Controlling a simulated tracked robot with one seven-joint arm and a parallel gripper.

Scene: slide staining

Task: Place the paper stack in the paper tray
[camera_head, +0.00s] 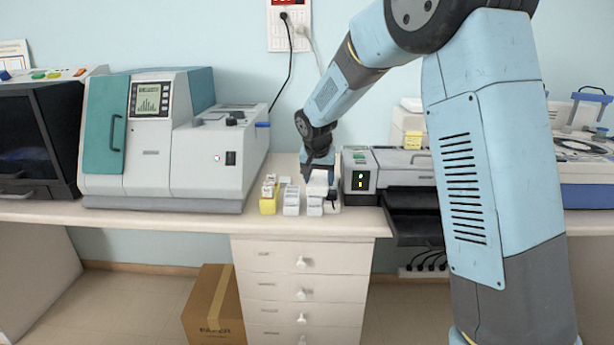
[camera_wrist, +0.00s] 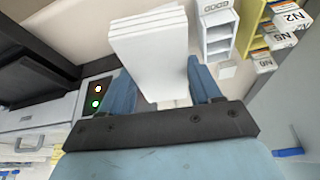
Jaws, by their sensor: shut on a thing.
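My gripper (camera_wrist: 162,80) is shut on the paper stack (camera_wrist: 150,45), a thick white block of sheets that sticks out beyond the fingers in the wrist view. In the head view my gripper (camera_head: 320,170) is low over the middle of the bench, with the white stack (camera_head: 318,184) just below it. A dark tray (camera_head: 412,228), which looks like the paper tray, juts from under the printer (camera_head: 405,165), to the right of my gripper. Dark printer parts (camera_wrist: 35,60) show at the left of the wrist view. The tray's inside is not clear.
Slide boxes, one yellow (camera_head: 268,205) and one white (camera_head: 291,203), stand close left of my gripper. A large teal and grey machine (camera_head: 150,140) fills the bench at left. Drawers (camera_head: 305,262) are below.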

